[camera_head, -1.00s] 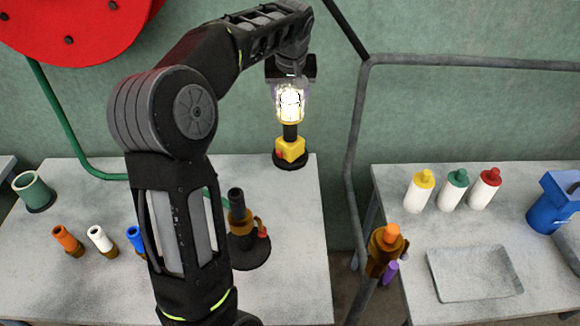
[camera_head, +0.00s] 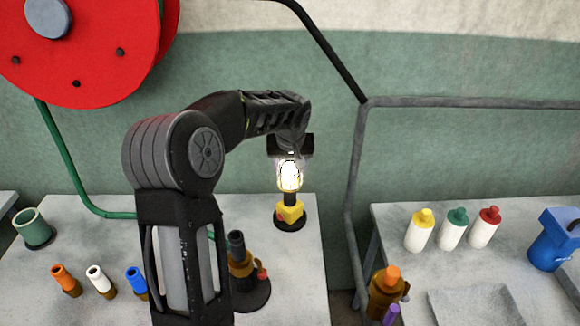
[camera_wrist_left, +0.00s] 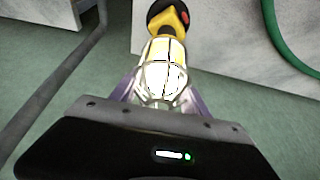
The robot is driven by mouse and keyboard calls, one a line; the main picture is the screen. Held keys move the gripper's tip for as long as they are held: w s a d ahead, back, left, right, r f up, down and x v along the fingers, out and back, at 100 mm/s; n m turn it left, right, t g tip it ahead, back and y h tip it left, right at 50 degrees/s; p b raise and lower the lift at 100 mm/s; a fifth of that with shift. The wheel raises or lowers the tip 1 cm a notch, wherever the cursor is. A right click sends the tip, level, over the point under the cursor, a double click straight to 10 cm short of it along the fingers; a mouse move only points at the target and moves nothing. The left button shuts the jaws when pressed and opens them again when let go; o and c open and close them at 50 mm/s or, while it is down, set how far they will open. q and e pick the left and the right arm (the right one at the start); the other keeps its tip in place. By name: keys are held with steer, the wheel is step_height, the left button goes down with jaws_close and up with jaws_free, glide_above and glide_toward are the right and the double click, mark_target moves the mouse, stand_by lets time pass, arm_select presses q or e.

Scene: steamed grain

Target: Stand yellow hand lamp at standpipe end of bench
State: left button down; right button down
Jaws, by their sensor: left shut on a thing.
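The yellow hand lamp (camera_head: 290,211) has a dark round base, a small red part and a glowing caged bulb on top. It is upright over the back right corner of the left bench (camera_head: 297,288); I cannot tell if its base touches the top. My left gripper (camera_head: 290,163) is shut on the bulb cage from above. The wrist view shows the lamp (camera_wrist_left: 169,48) between the fingers of my left gripper (camera_wrist_left: 160,88), its base near the bench edge. A brass fitting with a black spout (camera_head: 240,262) stands nearer on the bench, partly behind my arm. My right gripper is out of view.
Orange, white and blue nozzles (camera_head: 100,281) and a green cup (camera_head: 34,228) are on the left bench. A grey pipe (camera_head: 354,190) rises in the gap between benches. The right bench holds bottles (camera_head: 453,230), a blue device (camera_head: 556,240) and a tray (camera_head: 475,306).

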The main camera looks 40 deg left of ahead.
arm_select(q)
steer(key=shift+f, duration=0.3)
steer(key=c, duration=0.5)
jaws_free()
steer(key=b+v, duration=0.1)
steer(key=v, duration=1.1)
steer(key=shift+b, duration=0.4)
